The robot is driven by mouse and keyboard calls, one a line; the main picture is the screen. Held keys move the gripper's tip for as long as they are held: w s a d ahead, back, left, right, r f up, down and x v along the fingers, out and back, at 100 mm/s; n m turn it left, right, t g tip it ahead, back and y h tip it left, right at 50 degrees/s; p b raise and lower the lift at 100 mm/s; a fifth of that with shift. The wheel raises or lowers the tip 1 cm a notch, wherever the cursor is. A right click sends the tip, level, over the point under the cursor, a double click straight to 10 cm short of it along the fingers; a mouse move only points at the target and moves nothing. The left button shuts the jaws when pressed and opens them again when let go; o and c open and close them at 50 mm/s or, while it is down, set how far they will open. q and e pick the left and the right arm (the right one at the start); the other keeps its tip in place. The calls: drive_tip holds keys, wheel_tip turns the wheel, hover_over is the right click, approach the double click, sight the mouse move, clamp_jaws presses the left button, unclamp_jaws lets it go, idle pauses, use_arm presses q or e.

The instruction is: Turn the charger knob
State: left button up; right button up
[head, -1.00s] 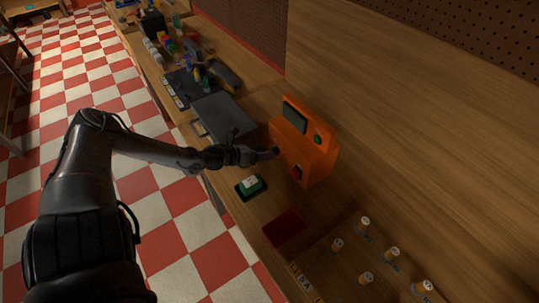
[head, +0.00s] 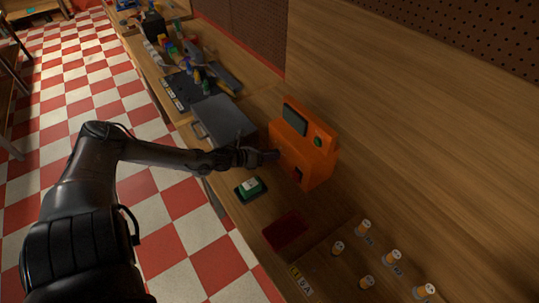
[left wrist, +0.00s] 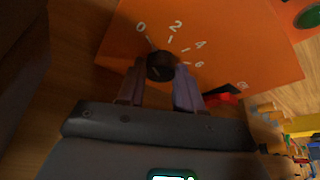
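The orange charger (head: 306,160) stands on the bench, with a dark screen and a green button on it. Its dark round knob (left wrist: 160,66) shows in the left wrist view, with a white number scale running from 0 around its upper right side. My left gripper (head: 268,156) is at the charger's left face in the head view. In the left wrist view its two fingers (left wrist: 160,78) lie on either side of the knob and appear to touch it. The knob's own pointer cannot be made out. My right gripper is not in view.
A green-topped dark box (head: 251,187) and a red tray (head: 285,231) lie in front of the charger. Several orange-and-white cylinders (head: 363,227) stand at the lower right. A grey case (head: 222,118) and tools lie beyond my arm. The bench right of the charger is clear.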

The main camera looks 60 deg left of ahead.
use_arm(q)
drive_tip(key=shift+c, duration=1.1)
drive_tip(key=shift+r, duration=0.1)
drive_tip(key=shift+d+m+y+p, duration=0.15)
drive_tip(key=shift+m+y+p, duration=0.2)
drive_tip(key=shift+m+y, duration=0.95)
drive_tip(key=shift+m, duration=0.5)
drive_tip(key=shift+d+m+g+y+b, duration=0.1)
drive_tip(key=shift+m+g+y+b, duration=0.2)
drive_tip(key=shift+m+y, duration=0.35)
drive_tip(key=shift+m, duration=0.25)
drive_tip(key=o, duration=1)
